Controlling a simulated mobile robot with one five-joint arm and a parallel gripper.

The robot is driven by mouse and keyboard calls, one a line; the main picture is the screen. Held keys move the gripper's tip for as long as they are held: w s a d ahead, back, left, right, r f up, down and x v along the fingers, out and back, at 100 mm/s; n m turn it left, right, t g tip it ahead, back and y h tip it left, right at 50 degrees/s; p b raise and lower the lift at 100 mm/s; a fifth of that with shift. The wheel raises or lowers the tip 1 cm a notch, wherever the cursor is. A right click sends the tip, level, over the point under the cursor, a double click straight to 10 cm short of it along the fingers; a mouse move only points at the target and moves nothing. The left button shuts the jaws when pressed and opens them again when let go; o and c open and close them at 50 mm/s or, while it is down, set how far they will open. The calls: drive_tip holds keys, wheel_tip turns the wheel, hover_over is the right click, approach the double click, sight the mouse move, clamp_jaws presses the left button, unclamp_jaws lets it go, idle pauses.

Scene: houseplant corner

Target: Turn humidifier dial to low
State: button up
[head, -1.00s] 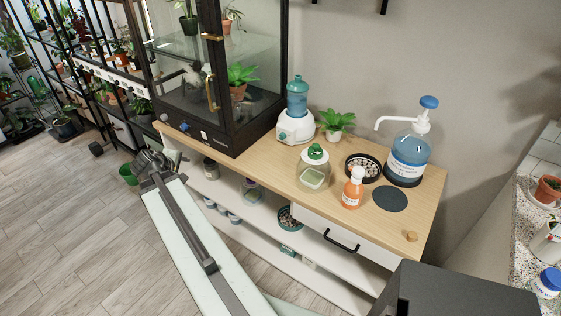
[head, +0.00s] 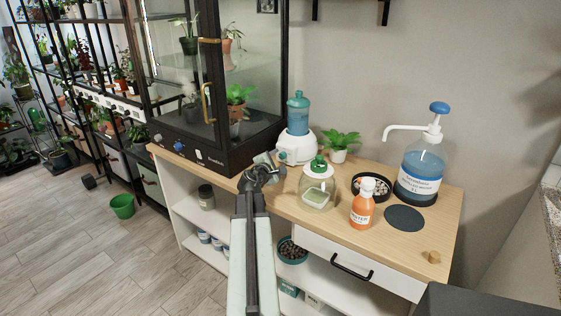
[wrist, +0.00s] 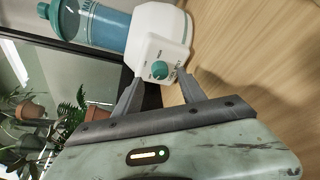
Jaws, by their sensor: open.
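The humidifier (head: 297,140) stands on the wooden counter beside the glass cabinet, with a white base and a blue tank. Its teal dial (wrist: 159,70) sits on a white front panel and shows between my finger tips in the wrist view. The dial's marks are too small to read. In the head view the dial (head: 282,155) is small, just right of my gripper (head: 270,165). My gripper is open and empty, in front of the dial. In the wrist view its fingers (wrist: 160,82) lie either side of the dial; I cannot tell whether they touch the panel.
A green-capped glass jar (head: 318,186) stands close to the right of my gripper. The black-framed glass cabinet (head: 205,80) is close on the left.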

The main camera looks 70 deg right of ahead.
sight(282, 157)
drive_tip(key=x, duration=0.3)
drive_tip(key=shift+d+f, duration=0.1)
drive_tip(key=shift+d, duration=0.05)
clamp_jaws()
drive_tip(key=shift+b, duration=0.35)
drive_tip(key=shift+f+m+t+h+b, duration=0.1)
drive_tip(key=shift+m+t+h+b, duration=0.05)
drive_tip(key=shift+m+b, duration=0.35)
drive_tip(key=shift+f+m+t+h+b, duration=0.15)
drive_tip(key=shift+m+b, duration=0.2)
drive_tip(key=shift+m, duration=0.25)
drive_tip(key=shift+s+m+t+h+b, duration=0.1)
drive_tip(key=shift+m+t+h+b, duration=0.3)
drive_tip(key=shift+m+b, duration=0.75)
drive_tip(key=shift+m, duration=0.35)
unclamp_jaws()
